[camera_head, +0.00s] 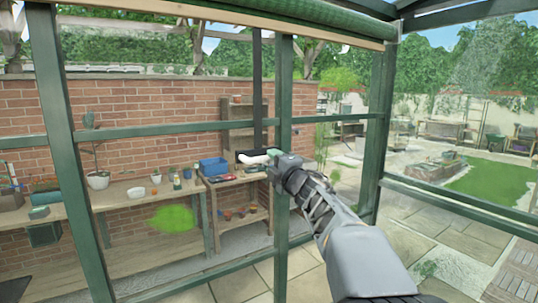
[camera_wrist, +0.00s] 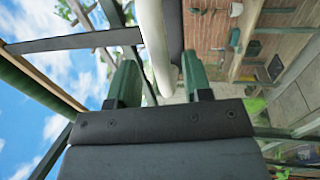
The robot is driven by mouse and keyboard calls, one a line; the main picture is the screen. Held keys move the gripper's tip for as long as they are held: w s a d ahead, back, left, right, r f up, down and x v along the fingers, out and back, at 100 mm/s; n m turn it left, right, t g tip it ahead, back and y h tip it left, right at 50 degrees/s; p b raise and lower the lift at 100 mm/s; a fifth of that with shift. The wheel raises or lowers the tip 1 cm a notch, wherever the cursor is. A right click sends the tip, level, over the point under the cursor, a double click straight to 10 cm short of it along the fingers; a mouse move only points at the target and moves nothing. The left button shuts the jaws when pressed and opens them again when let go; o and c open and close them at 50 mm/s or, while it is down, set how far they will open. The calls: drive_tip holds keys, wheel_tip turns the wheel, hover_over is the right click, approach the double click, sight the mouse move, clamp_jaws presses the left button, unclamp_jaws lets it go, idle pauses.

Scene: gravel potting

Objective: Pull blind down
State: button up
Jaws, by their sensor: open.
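The blind is a green roll (camera_head: 240,12) with a pale wooden bar along its lower edge, high across the top of the green frame. It also shows at the left of the wrist view (camera_wrist: 35,85). A dark strap (camera_head: 257,90) hangs from it, also visible in the wrist view (camera_wrist: 70,40). At its lower end is a white handle (camera_head: 253,158). My gripper (camera_head: 274,157) is open at the handle's right end. In the wrist view, the white handle (camera_wrist: 153,35) reaches between my gripper's green fingers (camera_wrist: 158,78); contact is unclear.
Green posts and crossbars (camera_head: 180,130) stand around the handle; one upright post (camera_head: 283,90) is close to my gripper. Beyond are a potting bench (camera_head: 130,205) with pots, a blue crate (camera_head: 212,167) and a brick wall (camera_head: 150,95). Paving lies at the right.

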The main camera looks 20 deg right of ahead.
sight(270, 160)
drive_tip(key=shift+p+x, duration=0.35)
drive_tip(key=shift+x, duration=1.2)
clamp_jaws()
